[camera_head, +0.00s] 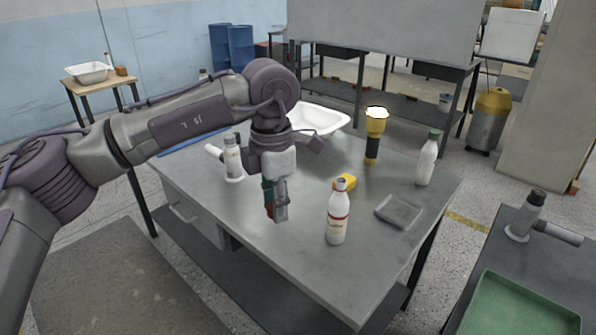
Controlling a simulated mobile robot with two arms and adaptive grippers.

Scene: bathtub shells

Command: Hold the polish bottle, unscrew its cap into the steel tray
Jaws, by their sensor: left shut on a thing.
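My left gripper (275,213) points down above the near part of the grey table. It is shut on a small teal and red thing (268,194), mostly hidden by the fingers. A white bottle with a red band (337,222) stands upright to the right of the gripper, apart from it. Another white bottle with a green cap (427,163) stands at the table's right. I cannot tell for sure which one is the polish bottle. A shallow grey steel tray (383,216) lies flat near the right edge and looks empty. My right gripper is not in view.
A white basin (338,122) is at the back. A green tray (478,325) is on another table at right.

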